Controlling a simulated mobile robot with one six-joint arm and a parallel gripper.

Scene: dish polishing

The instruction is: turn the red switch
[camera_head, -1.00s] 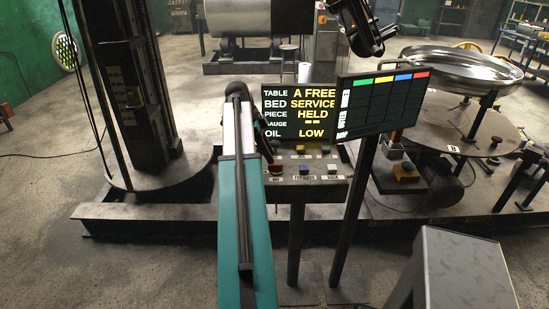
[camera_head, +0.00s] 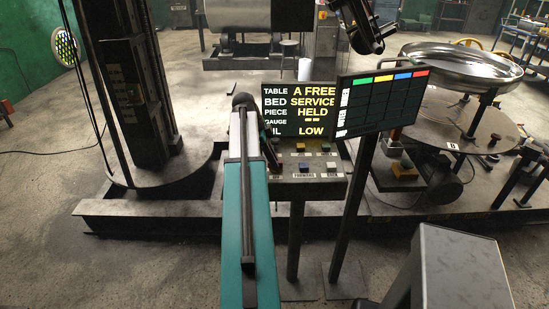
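The control box (camera_head: 318,188) stands on a post in the middle of the view, with several coloured buttons on its sloped top. My gripper (camera_head: 274,158) is at that left end, seen edge-on and dark. Its fingers cannot be told apart, and I cannot tell whether it touches the switch.
A display (camera_head: 300,110) behind the box reads TABLE A FREE, BED SERVICE, PIECE HELD, OIL LOW. A second board (camera_head: 383,103) stands at its right on a post. A large metal dish (camera_head: 460,66) is at the right. A dark column (camera_head: 135,90) stands at the left.

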